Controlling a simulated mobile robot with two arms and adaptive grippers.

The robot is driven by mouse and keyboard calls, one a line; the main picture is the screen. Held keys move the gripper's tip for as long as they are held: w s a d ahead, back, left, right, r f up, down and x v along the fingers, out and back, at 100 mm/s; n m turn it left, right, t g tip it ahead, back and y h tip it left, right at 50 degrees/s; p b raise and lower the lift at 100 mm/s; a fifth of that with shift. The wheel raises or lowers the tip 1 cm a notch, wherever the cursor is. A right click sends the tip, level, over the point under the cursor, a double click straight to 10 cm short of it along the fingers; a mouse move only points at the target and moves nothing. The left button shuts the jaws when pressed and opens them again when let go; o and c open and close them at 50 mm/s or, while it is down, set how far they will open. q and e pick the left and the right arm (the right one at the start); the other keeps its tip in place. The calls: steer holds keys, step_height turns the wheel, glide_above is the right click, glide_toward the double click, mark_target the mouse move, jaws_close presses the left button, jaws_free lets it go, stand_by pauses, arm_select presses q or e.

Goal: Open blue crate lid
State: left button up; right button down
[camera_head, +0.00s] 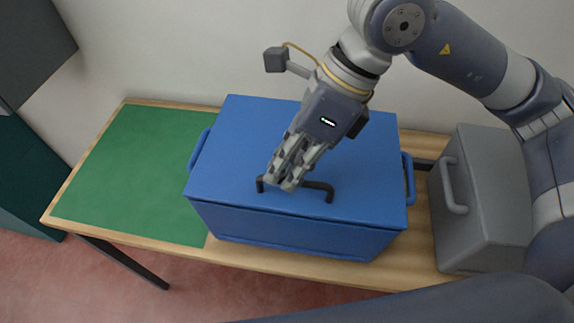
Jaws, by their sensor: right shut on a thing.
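The blue crate (290,234) stands on the wooden counter. Its blue lid (235,150) lies flat on top and looks closed. A dark bar handle (318,187) sits near the lid's front edge. My right gripper (283,184) comes down from above and is shut on the left part of this handle. The fingers hide part of the handle and some of the lid behind them. Blue side handles show at the crate's left (199,150) and right (408,178) ends. My left gripper is not in view.
A green mat (135,170) covers the counter left of the crate and is bare. A grey box (485,200) with a handle stands close to the crate's right side. A pale wall is behind the counter (225,250).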

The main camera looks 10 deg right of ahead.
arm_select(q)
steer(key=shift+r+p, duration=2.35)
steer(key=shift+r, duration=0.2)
arm_select(e)
steer(key=w+d+r+m+g+y, duration=0.1)
steer(key=w+d+r+g, duration=0.1)
steer(key=w+r+g, duration=0.2)
steer(key=shift+w+d+r+g+y, duration=0.3)
steer(key=shift+w+r, duration=1.5)
steer(key=shift+r, duration=1.75)
steer(key=shift+a, duration=0.1)
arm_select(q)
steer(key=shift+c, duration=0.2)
